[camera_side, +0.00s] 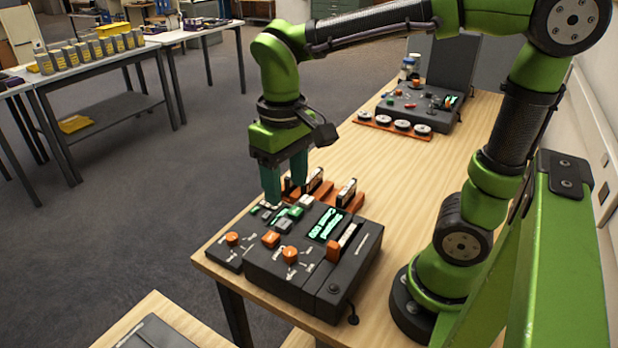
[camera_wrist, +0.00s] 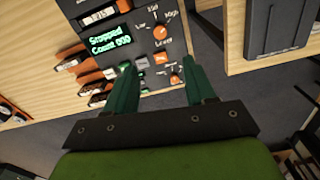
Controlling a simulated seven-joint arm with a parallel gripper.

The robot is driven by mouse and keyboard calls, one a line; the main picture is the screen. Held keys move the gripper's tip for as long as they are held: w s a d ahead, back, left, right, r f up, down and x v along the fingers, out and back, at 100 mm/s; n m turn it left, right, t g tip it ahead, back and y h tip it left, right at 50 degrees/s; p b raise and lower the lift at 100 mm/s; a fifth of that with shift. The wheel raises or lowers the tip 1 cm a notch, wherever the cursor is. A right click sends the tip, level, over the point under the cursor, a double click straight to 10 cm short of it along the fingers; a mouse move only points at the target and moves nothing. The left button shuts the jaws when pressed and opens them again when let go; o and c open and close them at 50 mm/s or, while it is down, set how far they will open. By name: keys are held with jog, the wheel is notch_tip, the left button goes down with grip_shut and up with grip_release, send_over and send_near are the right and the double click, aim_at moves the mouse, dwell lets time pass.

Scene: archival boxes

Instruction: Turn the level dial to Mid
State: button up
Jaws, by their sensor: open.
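The level dial (camera_side: 290,254) is an orange knob on top of a dark grey control box (camera_side: 318,285), near its front edge.
A lit green display (camera_wrist: 108,40) reads "Stopped Count 000". A smaller panel with another orange knob (camera_side: 233,238) adjoins the box on the left. An orange rack (camera_side: 345,197) stands behind it. A second device (camera_side: 420,103) is farther back.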

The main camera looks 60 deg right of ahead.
aim_at(290, 251)
notch_tip(290, 251, down, 16)
jog(key=shift+r, duration=0.25)
grip_shut()
dwell(0.3)
jog(key=shift+n, duration=0.3)
jog(key=n, duration=0.5)
jog(key=shift+n, duration=0.4)
jog(key=n, duration=0.5)
jog(key=shift+r, duration=0.1)
jog(key=shift+n, duration=0.3)
